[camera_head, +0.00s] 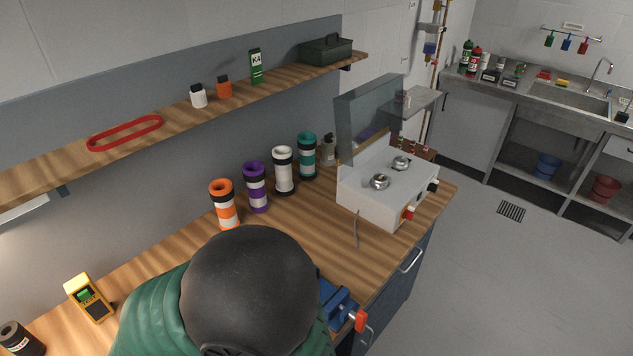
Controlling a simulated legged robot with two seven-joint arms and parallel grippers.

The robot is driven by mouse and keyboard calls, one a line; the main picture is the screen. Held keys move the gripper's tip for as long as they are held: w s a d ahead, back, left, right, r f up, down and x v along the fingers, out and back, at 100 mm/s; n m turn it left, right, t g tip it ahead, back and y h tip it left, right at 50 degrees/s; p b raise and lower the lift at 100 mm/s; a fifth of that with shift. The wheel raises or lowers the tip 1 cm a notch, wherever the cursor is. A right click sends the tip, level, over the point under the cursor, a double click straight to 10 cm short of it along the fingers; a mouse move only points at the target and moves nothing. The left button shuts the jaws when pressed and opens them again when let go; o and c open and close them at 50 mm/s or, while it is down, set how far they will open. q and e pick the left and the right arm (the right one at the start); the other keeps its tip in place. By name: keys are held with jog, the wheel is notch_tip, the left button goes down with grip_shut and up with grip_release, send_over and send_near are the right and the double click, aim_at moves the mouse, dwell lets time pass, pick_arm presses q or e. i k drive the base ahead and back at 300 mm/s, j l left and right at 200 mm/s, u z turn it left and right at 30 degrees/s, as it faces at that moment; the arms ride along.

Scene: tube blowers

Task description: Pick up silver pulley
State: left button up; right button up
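Two round silver pulley-like parts sit on top of a white box-shaped machine at the right end of the wooden bench. The nearer silver part (379,181) is toward the machine's front left, and the farther silver part (401,163) is behind it to the right. I cannot tell which one is the silver pulley of the task. The white machine (372,203) has a raised clear cover (368,115) at its back. Neither of my grippers shows in the head view.
A large black dome (250,285) with green ribbed material hides the bench front. A blue vise (340,303) is beside it. Orange (224,205), purple (257,188), white (284,170) and teal (307,156) tubes stand along the wall. A shelf (150,112) overhangs. Floor at right is clear.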

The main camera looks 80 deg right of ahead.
aim_at(377, 184)
jog(key=z, duration=3.2)
jog(key=i+l+u, duration=0.15)
jog(key=u, duration=0.3)
jog(key=i+l+u, duration=0.15)
jog(key=u, duration=0.25)
